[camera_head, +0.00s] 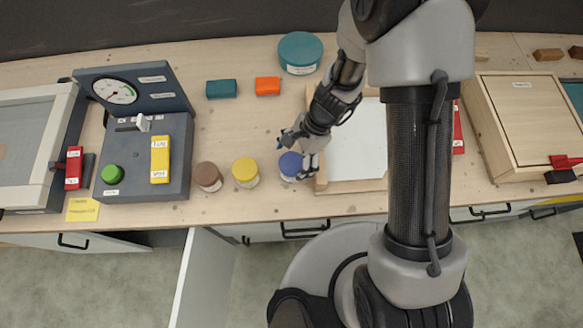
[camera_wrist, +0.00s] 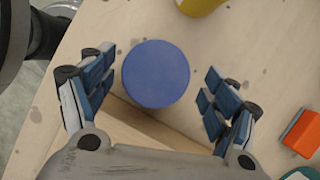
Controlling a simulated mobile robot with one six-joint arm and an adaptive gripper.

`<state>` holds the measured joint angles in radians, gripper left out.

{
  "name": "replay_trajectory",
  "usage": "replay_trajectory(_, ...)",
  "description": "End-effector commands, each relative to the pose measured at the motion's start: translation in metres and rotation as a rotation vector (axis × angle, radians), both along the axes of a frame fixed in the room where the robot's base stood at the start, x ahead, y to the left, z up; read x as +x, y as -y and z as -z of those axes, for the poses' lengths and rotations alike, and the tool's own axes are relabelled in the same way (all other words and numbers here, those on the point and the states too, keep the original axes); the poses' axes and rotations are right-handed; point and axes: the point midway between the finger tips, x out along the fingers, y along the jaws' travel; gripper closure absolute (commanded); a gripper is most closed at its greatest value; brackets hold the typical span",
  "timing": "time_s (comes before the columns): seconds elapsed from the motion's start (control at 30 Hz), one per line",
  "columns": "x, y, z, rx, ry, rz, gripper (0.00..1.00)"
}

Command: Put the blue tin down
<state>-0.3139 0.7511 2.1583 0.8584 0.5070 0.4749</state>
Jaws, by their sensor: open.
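The blue tin (camera_head: 290,165) stands upright on the wooden bench, at the right end of a row with a yellow tin (camera_head: 245,171) and a brown tin (camera_head: 208,176). In the wrist view the blue tin's round lid (camera_wrist: 156,74) lies between my spread fingers, with a gap on both sides. My gripper (camera_head: 295,153) is open around the blue tin and partly covers it in the head view. It also shows in the wrist view (camera_wrist: 157,88).
A wooden-framed tray (camera_head: 322,180) is close to the right of the blue tin. An orange block (camera_head: 267,86), a teal block (camera_head: 221,89) and a teal round tin (camera_head: 300,52) stand behind. A grey gauge box (camera_head: 130,187) is at left. A cabinet door (camera_head: 203,270) hangs open below the bench edge.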

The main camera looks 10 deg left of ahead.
Motion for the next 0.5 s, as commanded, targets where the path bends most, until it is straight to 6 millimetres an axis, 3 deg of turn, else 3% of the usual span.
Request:
replay_trajectory(0.33, -0.014, -0.012, 0.039, -0.001, -0.001, -0.003, 0.20)
replay_trajectory(0.5, -0.016, -0.016, 0.049, 0.000, 0.001, -0.002, 0.20)
